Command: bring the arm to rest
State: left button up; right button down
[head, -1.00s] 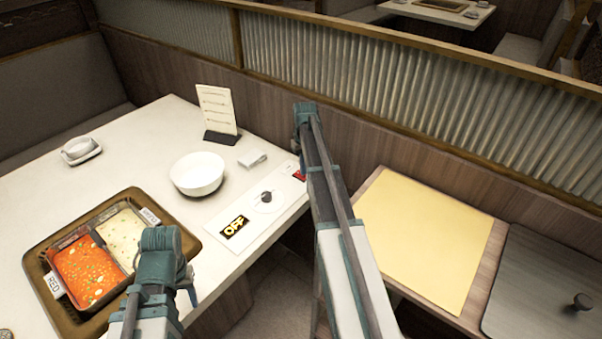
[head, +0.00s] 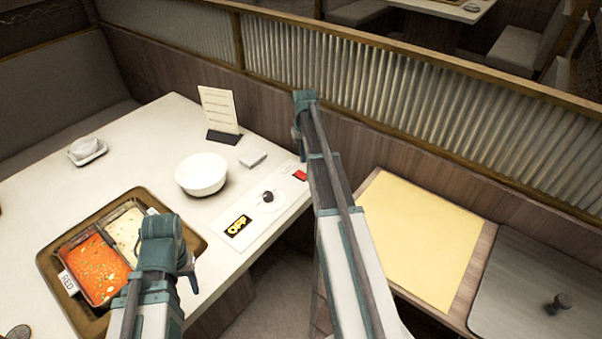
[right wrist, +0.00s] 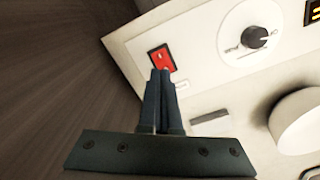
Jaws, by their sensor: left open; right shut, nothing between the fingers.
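My left arm rises at the bottom left of the head view. Its left gripper (head: 190,274) is partly hidden behind my wrist, open, beside the right edge of the pot tray. My right arm reaches up the middle of the head view. In the right wrist view my right gripper (right wrist: 159,76) is shut and empty. Its tips appear just below a red switch (right wrist: 161,59) on the white control panel (right wrist: 195,50). I cannot tell whether they touch it. The red switch also shows in the head view (head: 300,175).
A brown tray (head: 47,262) holds a divided pot with red broth (head: 95,268) and pale broth (head: 122,232). A white bowl (head: 201,174), a dial (head: 267,197), an OFF display (head: 238,226) and a menu stand (head: 220,112) are on the table. A yellow panel (head: 420,240) lies right.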

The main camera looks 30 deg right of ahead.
jog(key=s+a+n, duration=0.1)
jog(key=s+a, duration=0.3)
jog(key=a, duration=0.6)
jog(key=s+a+n, duration=0.1)
jog(key=s+a, duration=0.4)
jog(key=a, duration=0.5)
jog(key=s+a+r+n+h+p, duration=0.1)
jog(key=s+a+n, duration=0.2)
jog(key=s+a, duration=1.4)
jog(key=shift+s+r+p, duration=0.35)
jog(key=shift+s+r, duration=0.05)
jog(key=shift+s, duration=0.35)
jog(key=shift+a, duration=0.1)
